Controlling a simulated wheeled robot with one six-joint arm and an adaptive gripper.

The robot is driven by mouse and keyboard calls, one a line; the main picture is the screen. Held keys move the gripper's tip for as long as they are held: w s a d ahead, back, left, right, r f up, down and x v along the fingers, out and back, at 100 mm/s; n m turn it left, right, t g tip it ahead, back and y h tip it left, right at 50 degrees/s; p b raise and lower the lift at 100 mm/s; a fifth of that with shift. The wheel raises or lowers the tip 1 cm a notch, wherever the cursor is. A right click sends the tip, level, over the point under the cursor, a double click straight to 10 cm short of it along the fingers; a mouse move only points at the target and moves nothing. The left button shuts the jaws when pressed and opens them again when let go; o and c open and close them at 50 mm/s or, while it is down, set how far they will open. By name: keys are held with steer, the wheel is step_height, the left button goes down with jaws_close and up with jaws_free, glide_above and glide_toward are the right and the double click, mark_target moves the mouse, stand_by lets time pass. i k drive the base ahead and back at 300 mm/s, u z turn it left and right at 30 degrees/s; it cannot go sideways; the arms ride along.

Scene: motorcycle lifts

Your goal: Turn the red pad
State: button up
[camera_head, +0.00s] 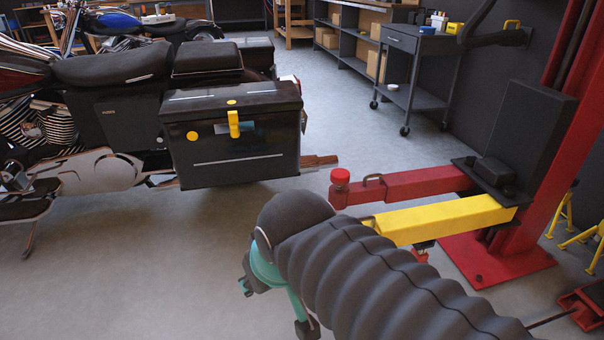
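A round red pad (340,178) sits on top of a short red post at the free end of the red lift arm (420,184). A second red part (420,254) shows below the yellow lift arm (445,219); the yellow arm and my sleeve partly hide it. My gripper (276,306) is teal with dark tips, at the end of my black ribbed arm. It is left of and nearer than the red pad, apart from it. Its two fingers look spread, with bare floor between them, and nothing shows in it.
A black motorcycle (120,90) with a hard side case (235,140) stands at left. A red lift column (565,130) with its base plate (495,262) stands at right. A dark cart (415,90) stands at the back. The floor (110,280) at front left is clear.

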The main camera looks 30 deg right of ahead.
mark_target(338, 176)
steer(key=z, duration=0.15)
steer(key=i, duration=1.15)
steer(key=z, duration=0.65)
